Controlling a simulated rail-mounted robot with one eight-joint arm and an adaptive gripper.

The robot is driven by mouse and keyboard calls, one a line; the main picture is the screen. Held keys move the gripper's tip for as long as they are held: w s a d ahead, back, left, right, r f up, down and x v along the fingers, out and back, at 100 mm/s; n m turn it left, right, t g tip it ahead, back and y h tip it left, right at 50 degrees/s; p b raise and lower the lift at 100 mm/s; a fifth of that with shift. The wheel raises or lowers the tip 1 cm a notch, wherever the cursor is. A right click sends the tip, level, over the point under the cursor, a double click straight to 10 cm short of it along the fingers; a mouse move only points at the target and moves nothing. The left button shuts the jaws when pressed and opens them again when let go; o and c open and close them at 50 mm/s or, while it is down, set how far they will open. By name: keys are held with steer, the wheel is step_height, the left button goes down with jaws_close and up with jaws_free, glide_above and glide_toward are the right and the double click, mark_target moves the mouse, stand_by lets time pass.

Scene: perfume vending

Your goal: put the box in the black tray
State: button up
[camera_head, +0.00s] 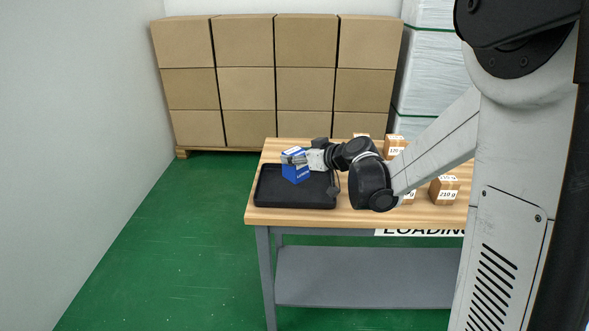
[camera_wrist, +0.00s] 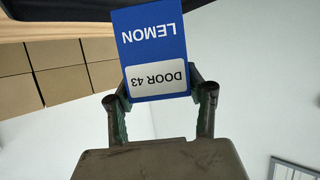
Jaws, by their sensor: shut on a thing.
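A blue box (camera_head: 294,172) with a white label is at the black tray, on the left end of the wooden table. In the wrist view the box (camera_wrist: 153,42) reads "LEMON" and "DOOR 43", upside down. My gripper (camera_head: 300,158) reaches in from the right and is shut on the box; its two fingers (camera_wrist: 158,92) press on the box's sides in the wrist view. The black tray (camera_head: 262,196) lies flat, with the box over its inside. I cannot tell whether the box's bottom touches the tray floor.
Small brown boxes marked with weights, such as "210 g" (camera_head: 445,191), stand on the table (camera_head: 345,218) to the right, partly behind my arm. Large stacked cartons (camera_head: 260,85) stand behind the table. Green floor (camera_head: 160,255) is clear at left.

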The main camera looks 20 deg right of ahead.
steer(key=shift+w+d+f, duration=0.15)
steer(key=shift+w+f, duration=0.4)
steer(key=shift+w, duration=0.15)
steer(key=shift+f+b, duration=0.65)
steer(key=shift+f, duration=1.2)
steer(key=shift+f, duration=0.15)
steer(key=o, duration=1.2)
steer(key=shift+o, duration=0.2)
